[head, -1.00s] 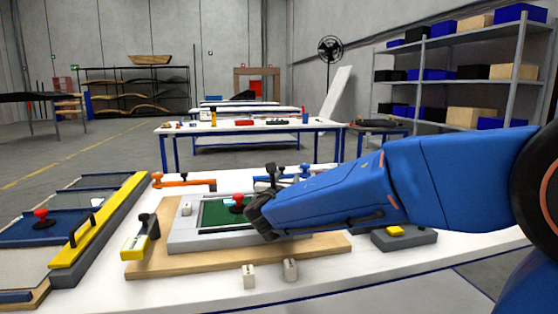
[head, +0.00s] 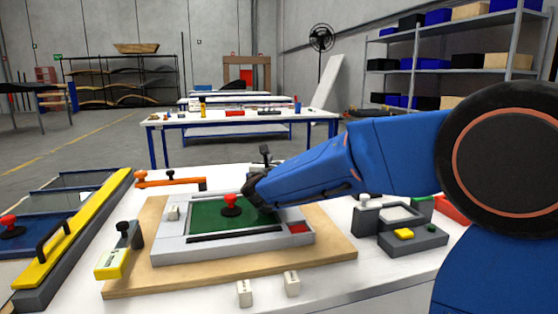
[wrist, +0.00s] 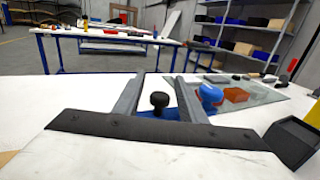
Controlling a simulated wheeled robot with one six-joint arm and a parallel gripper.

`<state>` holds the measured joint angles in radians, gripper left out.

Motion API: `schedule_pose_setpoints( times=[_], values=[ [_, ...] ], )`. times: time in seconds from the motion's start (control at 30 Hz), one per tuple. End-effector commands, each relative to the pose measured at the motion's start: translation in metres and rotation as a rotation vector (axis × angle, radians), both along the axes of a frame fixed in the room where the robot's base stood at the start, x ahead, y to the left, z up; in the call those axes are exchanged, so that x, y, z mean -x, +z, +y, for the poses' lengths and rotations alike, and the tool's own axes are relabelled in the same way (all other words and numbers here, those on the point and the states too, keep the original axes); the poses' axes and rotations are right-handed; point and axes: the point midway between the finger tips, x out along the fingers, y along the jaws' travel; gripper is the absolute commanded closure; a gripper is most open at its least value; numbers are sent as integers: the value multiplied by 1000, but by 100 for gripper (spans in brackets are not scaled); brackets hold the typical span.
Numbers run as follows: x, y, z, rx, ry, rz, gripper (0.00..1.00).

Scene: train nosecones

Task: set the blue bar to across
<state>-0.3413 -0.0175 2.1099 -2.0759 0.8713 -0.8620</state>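The blue bar (wrist: 172,114) shows in the wrist view, low between my fingers, with a black knob (wrist: 158,99) standing up from it. A round blue part (wrist: 210,94) lies just right of the right finger; I cannot tell whether it is the bar's pivot end. In the head view my arm hides most of the bar; a black knob (head: 265,151) shows behind my gripper (head: 251,189). My gripper (wrist: 160,77) is open, its two grey fingers apart on either side of the knob. No grip on it is visible.
An orange bar (head: 172,182) lies left of my gripper. A grey frame with a green panel (head: 207,220) and red knob (head: 231,200) stands in front, on a wooden board (head: 130,280). A glass sheet (wrist: 262,92) and orange block (wrist: 236,95) lie to the right.

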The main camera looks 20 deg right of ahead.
Motion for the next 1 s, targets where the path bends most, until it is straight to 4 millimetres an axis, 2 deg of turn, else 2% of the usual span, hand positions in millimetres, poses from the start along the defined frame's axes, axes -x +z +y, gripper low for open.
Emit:
schedule_pose_setpoints(
  times=[0.2,0.47,0.63,1.0],
  values=[
    [-13,-1,-6,0,-1,1,62],
    [-14,0,-6,-1,0,0,62],
    [-14,0,-6,-1,0,0,100],
    [-5,1,-7,-2,-81,-5,100]
  ],
)
